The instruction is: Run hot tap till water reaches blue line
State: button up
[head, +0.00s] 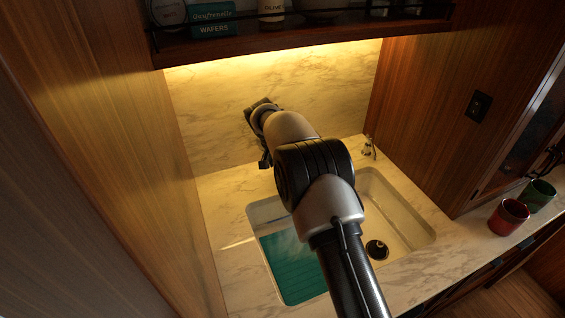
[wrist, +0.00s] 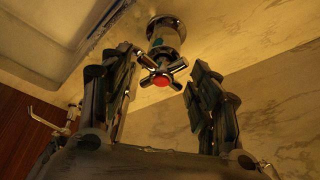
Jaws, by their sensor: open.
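The hot tap's chrome cross handle with a red cap (wrist: 161,80) is in the middle of the wrist view, on a round chrome base. My gripper (wrist: 163,64) is open, with one finger on each side of the handle; I see no clear contact. In the head view my arm hides this tap, and only part of my gripper shows near the back wall. The sink (head: 405,205) has a teal ridged area (head: 290,266) on its left side and a dark drain (head: 377,250) on its right.
A small chrome fitting (head: 369,148) stands at the sink's back right corner. A red cup (head: 508,216) and a green cup (head: 538,195) stand on the right counter. A shelf (head: 300,40) with packages hangs above, and wooden walls close in both sides.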

jog(key=shift+r, duration=0.1)
jog(key=v, duration=1.1)
jog(key=shift+s+r, duration=0.15)
jog(key=shift+r, duration=0.2)
jog(key=shift+a, duration=0.1)
